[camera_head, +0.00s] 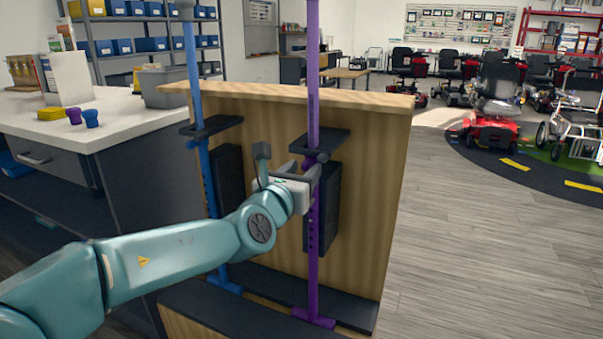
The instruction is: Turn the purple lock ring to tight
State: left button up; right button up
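A purple pole (313,80) stands upright in front of a wooden panel, with a row of holes in its lower part. A purple lock ring (317,157) sits on it just under a small black shelf, partly hidden by my gripper. My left gripper (287,163) is open, its two fingers wide apart. One finger is left of the purple pole, and the other is at the pole just below the ring; I cannot tell whether it touches. My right gripper is not in view.
A blue pole (195,100) stands to the left with its own black shelf (211,127). The wooden panel (375,190) rises behind both poles. A white-topped workbench (120,122) is at the left. Open floor (480,240) lies to the right, with scooters (497,100) beyond.

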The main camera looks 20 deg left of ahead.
pick_arm(q)
jog(key=s, duration=1.6)
jog(key=shift+s+f+p, duration=0.15)
jog(key=shift+p, duration=0.3)
jog(key=shift+a, duration=0.1)
